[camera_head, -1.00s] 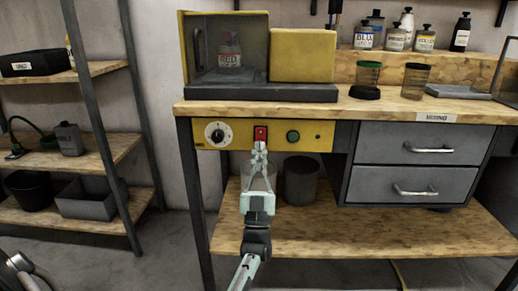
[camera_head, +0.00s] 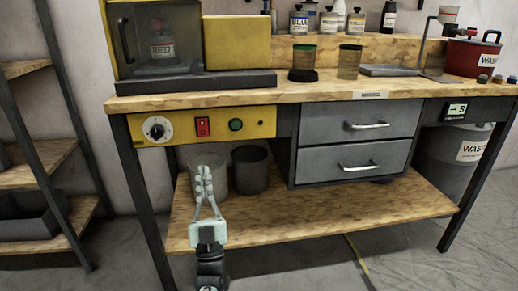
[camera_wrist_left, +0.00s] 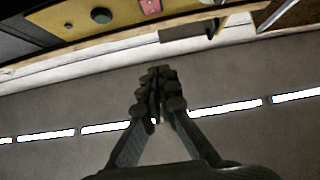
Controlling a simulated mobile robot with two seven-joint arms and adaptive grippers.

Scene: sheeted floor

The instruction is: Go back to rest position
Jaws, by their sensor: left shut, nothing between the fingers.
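My left gripper (camera_head: 203,178) is shut and empty. In the head view it stands in front of the workbench, below the yellow control panel (camera_head: 180,130) and apart from it. In the left wrist view the closed fingers (camera_wrist_left: 158,85) meet with nothing between them, and the panel shows at the top edge. The panel carries a dial (camera_head: 157,128), a red switch (camera_head: 203,126) and a green button (camera_head: 236,124). My right gripper is not in view.
The bench top (camera_head: 300,90) holds a yellow machine (camera_head: 237,43) with a red-labelled bottle inside, and several bottles and jars. Two bins stand on the lower shelf (camera_head: 330,217), behind the gripper. A shelf rack (camera_head: 45,160) stands left. The floor in front is clear.

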